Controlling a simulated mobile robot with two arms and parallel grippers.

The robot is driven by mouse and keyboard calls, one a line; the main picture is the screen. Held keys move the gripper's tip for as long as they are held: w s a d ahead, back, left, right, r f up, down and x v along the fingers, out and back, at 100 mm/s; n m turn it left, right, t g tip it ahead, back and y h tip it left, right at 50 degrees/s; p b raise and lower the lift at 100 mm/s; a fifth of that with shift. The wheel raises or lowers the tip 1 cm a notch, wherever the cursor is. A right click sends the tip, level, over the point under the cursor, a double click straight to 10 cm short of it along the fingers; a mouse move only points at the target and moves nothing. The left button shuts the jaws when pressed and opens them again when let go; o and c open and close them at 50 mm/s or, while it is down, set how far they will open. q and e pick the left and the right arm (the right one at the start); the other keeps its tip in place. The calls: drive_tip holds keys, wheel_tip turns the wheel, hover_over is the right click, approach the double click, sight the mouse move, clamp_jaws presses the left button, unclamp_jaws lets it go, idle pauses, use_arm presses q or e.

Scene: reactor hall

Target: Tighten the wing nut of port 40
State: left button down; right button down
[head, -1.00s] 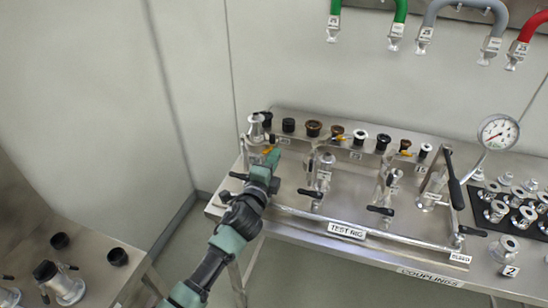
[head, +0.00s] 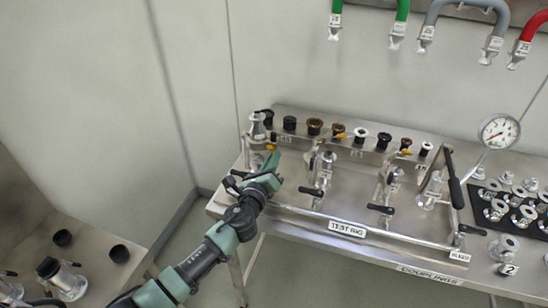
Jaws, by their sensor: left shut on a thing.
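The test rig (head: 347,229) stands on a steel bench, with a row of ports along its back rail. At the left end is a port with a metal fitting (head: 257,130) standing upright on it. A small orange wing nut (head: 270,147) shows just below and right of that fitting. My left gripper (head: 273,158) is at this wing nut, shut on it; the green jaws cover most of the contact. The number of this port is too small or hidden to read, so I cannot confirm it is port 40. My right gripper is not in view.
Black-handled valves (head: 311,191) stand in front of the rail. A lever (head: 454,181) and a pressure gauge (head: 499,132) are at right, beside a black mat with several couplings (head: 497,210). Hoses hang above. Black caps (head: 120,254) lie on the left bench.

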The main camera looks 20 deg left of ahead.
use_arm(q)
drive_tip(key=shift+a+f+m+p, duration=0.1)
drive_tip(key=shift+m+p, duration=0.1)
drive_tip(key=shift+m, duration=0.55)
drive_tip(key=shift+a+f+m+p, duration=0.1)
drive_tip(key=shift+m+p, duration=0.05)
drive_tip(key=shift+m, duration=0.6)
drive_tip(key=c, duration=1.8)
unclamp_jaws()
drive_tip(key=shift+c, duration=0.2)
drive_tip(key=s+b, duration=0.1)
drive_tip(key=s, duration=0.6)
drive_tip(key=shift+s+a, duration=0.15)
drive_tip(key=shift+s, duration=0.25)
